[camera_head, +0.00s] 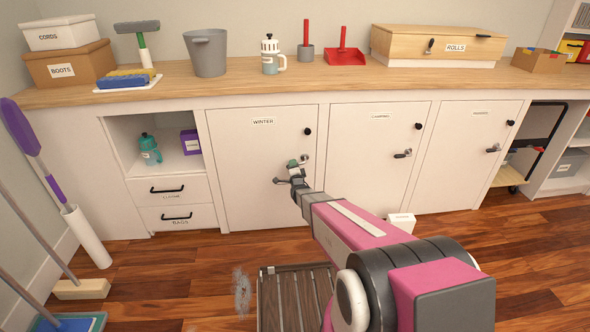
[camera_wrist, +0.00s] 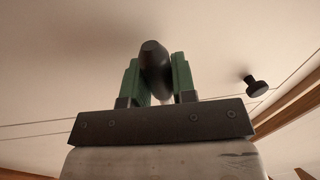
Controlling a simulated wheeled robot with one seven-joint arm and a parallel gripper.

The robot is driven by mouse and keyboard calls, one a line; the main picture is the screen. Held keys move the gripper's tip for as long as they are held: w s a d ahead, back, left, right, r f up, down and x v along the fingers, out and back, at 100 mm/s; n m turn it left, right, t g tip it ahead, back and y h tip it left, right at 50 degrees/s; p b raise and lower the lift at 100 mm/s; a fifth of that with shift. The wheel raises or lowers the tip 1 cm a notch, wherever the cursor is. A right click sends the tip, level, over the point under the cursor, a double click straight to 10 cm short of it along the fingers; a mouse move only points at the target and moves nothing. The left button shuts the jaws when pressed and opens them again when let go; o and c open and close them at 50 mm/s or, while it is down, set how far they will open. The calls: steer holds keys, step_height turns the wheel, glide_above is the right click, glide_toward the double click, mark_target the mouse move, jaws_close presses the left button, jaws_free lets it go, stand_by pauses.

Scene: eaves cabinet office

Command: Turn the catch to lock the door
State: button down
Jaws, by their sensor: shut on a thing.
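The white cabinet door labelled WINTER (camera_head: 250,170) is shut flush with the cabinet front. Its catch (camera_head: 304,158) sits near the right edge, below a round black knob (camera_head: 307,131). My gripper (camera_head: 294,163) is at the catch, and it covers most of the lever. In the wrist view, the green fingers of my gripper (camera_wrist: 157,78) are closed on both sides of the catch's dark rounded lever (camera_wrist: 154,62). The black knob (camera_wrist: 258,87) stands apart to the right there. The lever's exact angle is hard to tell.
Two similar doors stand to the right, with their own catches (camera_head: 403,154) (camera_head: 494,149) and knobs. An open shelf and drawers (camera_head: 172,190) are at left. A slatted mat (camera_head: 290,300) and a small white box (camera_head: 401,221) are on the floor.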

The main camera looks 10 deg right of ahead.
steer(key=shift+r+m+h, duration=0.25)
steer(key=shift+r+m, duration=0.15)
steer(key=shift+m, duration=0.45)
steer(key=shift+r+m+h, duration=0.25)
steer(key=shift+r+m, duration=0.1)
steer(key=shift+m, duration=0.5)
steer(key=c, duration=0.9)
jaws_free()
steer(key=shift+c, duration=0.2)
steer(key=s+f, duration=0.2)
steer(key=s, duration=0.8)
steer(key=shift+s, duration=0.3)
